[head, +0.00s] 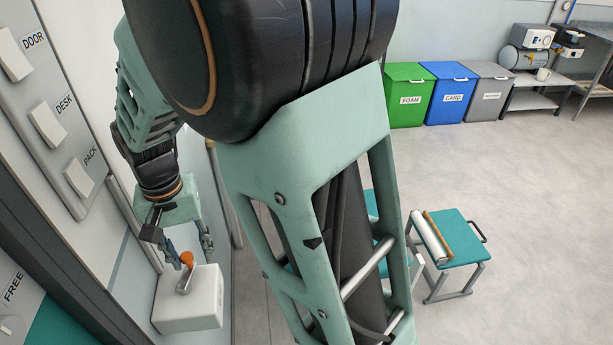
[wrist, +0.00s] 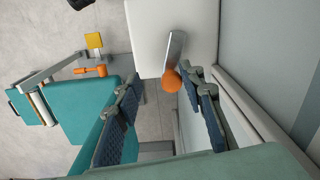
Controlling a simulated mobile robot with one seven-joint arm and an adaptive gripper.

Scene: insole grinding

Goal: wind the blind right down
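A white box (head: 190,302) on the wall at lower left carries a grey crank arm with an orange knob (head: 187,259). In the wrist view the box (wrist: 152,35), the crank arm (wrist: 175,48) and the orange knob (wrist: 172,80) show at top centre. My gripper (head: 190,250) is just above the knob in the head view. In the wrist view my gripper (wrist: 162,80) is open, its fingers wide apart, with the knob between the fingertips and nearer the right one. I cannot tell whether either finger touches it. I cannot make out the blind itself.
A wall panel with switches labelled DOOR, DESK and PACK (head: 78,178) is close left of my arm. Green (head: 408,97), blue (head: 450,95) and grey (head: 490,92) bins stand at the back. A teal-topped bench (head: 462,238) bears a roll.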

